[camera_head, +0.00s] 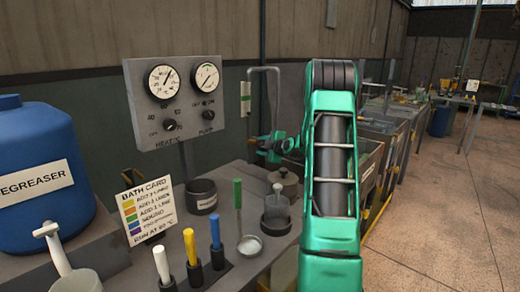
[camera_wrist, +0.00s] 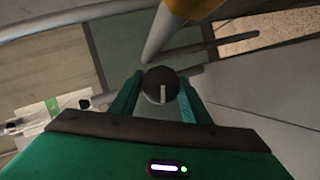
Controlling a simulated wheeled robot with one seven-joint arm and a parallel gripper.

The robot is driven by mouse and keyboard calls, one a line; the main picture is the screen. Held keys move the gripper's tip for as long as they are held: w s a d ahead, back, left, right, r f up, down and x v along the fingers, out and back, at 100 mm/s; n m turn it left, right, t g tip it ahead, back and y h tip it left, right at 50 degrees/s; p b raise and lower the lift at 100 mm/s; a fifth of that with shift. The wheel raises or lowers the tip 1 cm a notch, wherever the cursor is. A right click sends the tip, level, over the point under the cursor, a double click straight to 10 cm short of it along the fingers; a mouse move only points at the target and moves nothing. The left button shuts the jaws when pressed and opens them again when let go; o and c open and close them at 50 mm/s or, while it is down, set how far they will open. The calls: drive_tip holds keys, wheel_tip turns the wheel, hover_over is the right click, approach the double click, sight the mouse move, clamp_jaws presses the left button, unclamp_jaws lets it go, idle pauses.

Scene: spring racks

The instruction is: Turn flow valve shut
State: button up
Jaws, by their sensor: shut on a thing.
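A dark round knob (camera_wrist: 156,88) with a pale pointer line shows in the wrist view; I take it to be the flow valve. The pointer runs nearly up and down in that view. My gripper (camera_wrist: 160,98) has its two green fingers on either side of the knob, shut on it. In the head view my gripper (camera_head: 268,148) is small, at the far side of the bench beside a grey bent pipe (camera_head: 278,95). The valve cannot be made out there, and my green arm covers part of the area right of it.
A gauge panel (camera_head: 184,82) with two dials and two knobs stands on the wall to the left. A blue degreaser drum (camera_head: 40,150), a bath card (camera_head: 148,208), colored-handled tools and small pots crowd the bench. Tanks line up behind my arm; the floor (camera_head: 450,210) at right is open.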

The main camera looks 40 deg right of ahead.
drive_tip(key=m+g+y, duration=0.1)
drive_tip(key=m+y, duration=0.1)
drive_tip(key=shift+f+m, duration=0.1)
drive_tip(key=shift+m, duration=0.2)
drive_tip(key=shift+m+y, duration=0.8)
drive_tip(key=shift+m, duration=0.3)
drive_tip(key=o, duration=1)
drive_tip(key=shift+s, duration=0.1)
drive_tip(key=shift+o, duration=0.2)
drive_tip(key=shift+d, duration=0.1)
drive_tip(key=shift+r, duration=0.2)
